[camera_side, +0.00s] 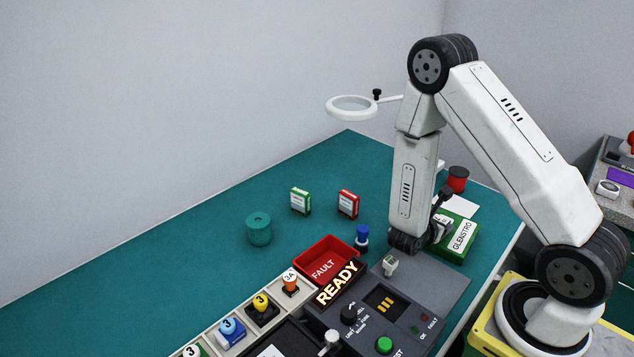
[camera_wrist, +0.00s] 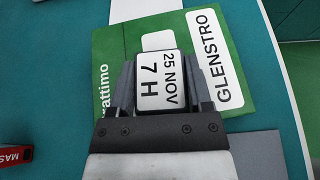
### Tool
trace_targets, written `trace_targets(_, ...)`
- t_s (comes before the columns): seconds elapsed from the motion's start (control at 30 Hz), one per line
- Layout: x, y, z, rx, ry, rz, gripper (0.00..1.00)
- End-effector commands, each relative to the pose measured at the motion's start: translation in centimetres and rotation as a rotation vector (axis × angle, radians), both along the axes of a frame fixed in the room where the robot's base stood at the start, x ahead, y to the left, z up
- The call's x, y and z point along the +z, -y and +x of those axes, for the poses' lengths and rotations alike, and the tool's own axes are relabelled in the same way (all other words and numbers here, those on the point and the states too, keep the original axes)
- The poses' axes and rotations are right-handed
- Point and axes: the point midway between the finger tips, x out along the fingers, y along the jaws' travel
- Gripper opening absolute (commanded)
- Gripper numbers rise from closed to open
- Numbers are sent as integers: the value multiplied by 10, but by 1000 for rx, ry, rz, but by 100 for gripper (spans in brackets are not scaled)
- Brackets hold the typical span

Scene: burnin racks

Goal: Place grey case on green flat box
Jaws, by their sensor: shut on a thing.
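The green flat box (camera_side: 462,238) lies on the bench near its right edge, with a white GLENSTRO label. In the wrist view the green flat box (camera_wrist: 115,48) fills much of the area beyond my gripper. My gripper (camera_wrist: 160,82) is shut on the grey case (camera_wrist: 161,80), which has a white label reading 25 NOV 7 H. The case lies over the box in the wrist view; I cannot tell whether it touches it. In the side view my gripper (camera_side: 432,236) is beside the box's left part, and the case is mostly hidden.
A grey test panel (camera_side: 440,290) with a READY display and a red FAULT tray (camera_side: 312,252) lie in front. Green (camera_side: 300,201) and red (camera_side: 348,204) small cases, a teal cylinder (camera_side: 259,229) and a blue-topped piece (camera_side: 362,238) stand left. A red spool (camera_side: 458,178) stands behind the box.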

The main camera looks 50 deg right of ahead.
Motion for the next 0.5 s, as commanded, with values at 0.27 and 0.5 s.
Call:
trace_targets(0.27,0,0,0,0,0,-1,3)
trace_targets(0.5,-2,0,0,0,0,0,100)
